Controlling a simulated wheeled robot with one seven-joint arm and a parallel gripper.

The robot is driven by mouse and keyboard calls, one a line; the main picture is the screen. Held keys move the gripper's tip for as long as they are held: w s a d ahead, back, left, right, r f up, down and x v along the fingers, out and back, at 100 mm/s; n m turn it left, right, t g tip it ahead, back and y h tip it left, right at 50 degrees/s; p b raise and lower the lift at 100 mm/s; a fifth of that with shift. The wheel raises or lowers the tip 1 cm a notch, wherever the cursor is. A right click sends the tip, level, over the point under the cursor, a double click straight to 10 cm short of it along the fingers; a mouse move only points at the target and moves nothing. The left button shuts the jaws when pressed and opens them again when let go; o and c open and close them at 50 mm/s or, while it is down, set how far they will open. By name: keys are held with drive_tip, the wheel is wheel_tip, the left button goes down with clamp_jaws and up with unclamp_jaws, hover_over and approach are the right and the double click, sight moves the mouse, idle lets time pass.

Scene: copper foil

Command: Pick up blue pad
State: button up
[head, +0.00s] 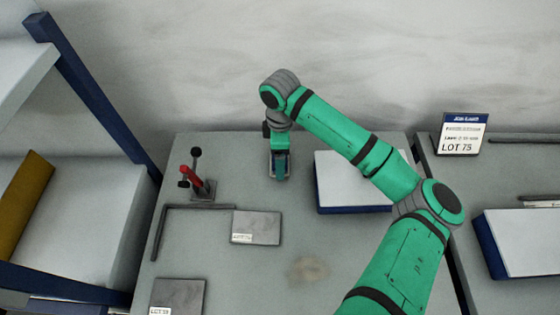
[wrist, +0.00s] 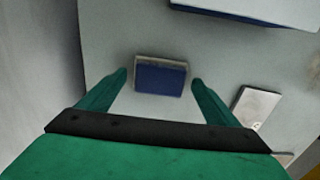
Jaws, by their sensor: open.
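The blue pad (wrist: 160,79) is a small dark blue block with a pale grey back edge; in the wrist view it lies on the grey bench top. My gripper (wrist: 158,80) is open, with one green fingertip on each side of the pad and a gap at both sides. Neither finger looks to be touching it. In the head view my gripper (head: 280,163) points down near the back of the bench and largely hides the pad. I cannot tell exactly how high the fingertips are above the bench.
A white-topped blue block (head: 335,180) stands close right of my gripper. A clamp with a red handle (head: 193,180) and a labelled grey plate (head: 256,228) are to the left and front. Another grey plate (head: 178,296) lies at front left. The wall is close behind.

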drive_tip(key=c, duration=1.2)
drive_tip(key=shift+o, duration=0.2)
drive_tip(key=shift+r, duration=0.15)
drive_tip(key=shift+r, duration=0.2)
wheel_tip(320, 180, up, 2)
drive_tip(key=shift+a+r, duration=0.1)
drive_tip(key=s+d+r, duration=0.1)
drive_tip(key=s+r, duration=0.9)
drive_tip(key=s, duration=0.4)
drive_tip(key=shift+d+r, duration=0.1)
